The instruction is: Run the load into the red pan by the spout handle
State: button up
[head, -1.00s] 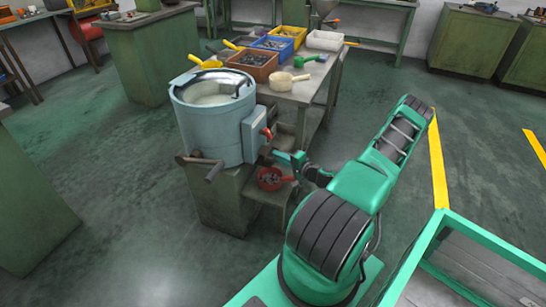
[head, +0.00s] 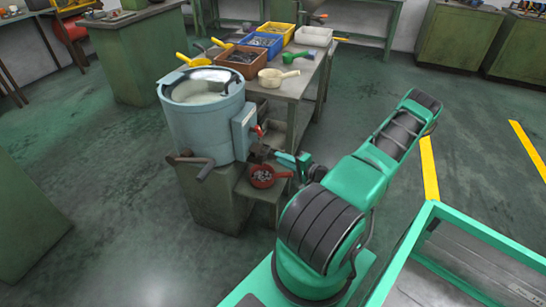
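The light blue drum machine (head: 205,125) stands on a green pedestal. Pale, cloudy contents show inside it under a shiny lid part. A red handle (head: 258,131) is on the grey box at its right side. The dark spout area (head: 257,151) is below it. The red pan (head: 263,176) sits on a small shelf under the spout, with small grey pieces in it and its handle to the right. My gripper (head: 272,155) is at the spout area, just above the pan. Its fingers are small and partly hidden, so their opening and any contact are unclear.
A table (head: 295,88) behind holds an orange-brown bin (head: 243,72), a blue bin, a yellow bin, a white tray and several scoops. A dark crank (head: 192,164) sticks out at the machine's front. A green-framed cart stands at bottom right.

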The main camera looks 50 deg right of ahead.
jog(key=v, duration=0.3)
jog(key=shift+s, duration=0.2)
dwell(0.4)
jog(key=a+r+n+g+y, duration=0.6)
jog(key=a+r+n+g, duration=0.45)
jog(key=a, duration=0.45)
jog(key=s+a+r+g+h, duration=0.2)
jog(key=s+a+r, duration=0.2)
jog(key=s+r, duration=0.5)
jog(key=s+a+r+g+h, duration=0.3)
jog(key=s+a+r, duration=0.2)
jog(key=s+r, duration=0.5)
notch_tip(320, 180, up, 4)
jog(key=shift+s+a+r+h, duration=0.1)
jog(key=shift+s+a+h, duration=0.15)
jog(key=shift+h, duration=0.05)
